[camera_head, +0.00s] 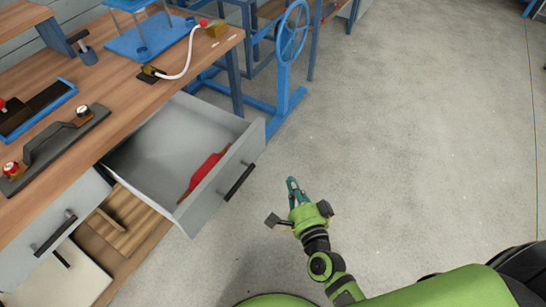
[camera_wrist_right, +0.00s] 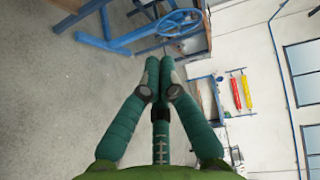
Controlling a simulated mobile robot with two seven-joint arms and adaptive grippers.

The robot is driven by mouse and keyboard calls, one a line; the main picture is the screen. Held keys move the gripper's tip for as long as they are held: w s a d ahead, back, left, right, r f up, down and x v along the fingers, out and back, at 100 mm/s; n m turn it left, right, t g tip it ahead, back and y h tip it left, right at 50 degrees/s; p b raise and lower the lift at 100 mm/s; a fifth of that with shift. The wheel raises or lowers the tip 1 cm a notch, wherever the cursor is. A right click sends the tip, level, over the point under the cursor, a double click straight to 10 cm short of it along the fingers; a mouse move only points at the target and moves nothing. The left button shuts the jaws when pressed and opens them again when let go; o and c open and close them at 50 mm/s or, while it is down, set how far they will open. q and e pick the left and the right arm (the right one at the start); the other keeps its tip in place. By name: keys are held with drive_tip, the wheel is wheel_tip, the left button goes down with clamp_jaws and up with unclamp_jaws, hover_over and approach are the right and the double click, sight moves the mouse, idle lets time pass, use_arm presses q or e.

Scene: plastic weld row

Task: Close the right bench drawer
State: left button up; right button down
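The right bench drawer (camera_head: 185,150) is pulled out from the wooden workbench (camera_head: 130,75). It is a grey drawer with a dark bar handle (camera_head: 239,182) on its front and a red-handled tool (camera_head: 204,174) inside. My right gripper (camera_head: 291,183) is to the right of the drawer front, apart from the handle, over the floor. In the right wrist view my right gripper's fingers (camera_wrist_right: 160,64) are together at the tips, with nothing seen between them. My left gripper is not seen in either view.
A left drawer (camera_head: 50,230) with a dark handle is below the bench top. A blue stand with a handwheel (camera_head: 291,35) is behind the open drawer. Tools and a white cable (camera_head: 186,60) lie on the bench. The grey floor (camera_head: 420,140) at right is clear.

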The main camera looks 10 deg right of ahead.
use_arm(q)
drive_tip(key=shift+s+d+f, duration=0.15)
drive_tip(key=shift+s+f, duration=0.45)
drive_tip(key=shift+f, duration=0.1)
use_arm(e)
drive_tip(key=w+a+r+m+t, duration=0.1)
drive_tip(key=w+a+r+m, duration=0.1)
drive_tip(key=w, duration=1.1)
drive_tip(key=shift+w+r+h, duration=0.2)
drive_tip(key=shift+r+h, duration=0.2)
drive_tip(key=shift+r, duration=0.1)
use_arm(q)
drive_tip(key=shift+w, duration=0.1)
use_arm(e)
drive_tip(key=shift+a, duration=0.1)
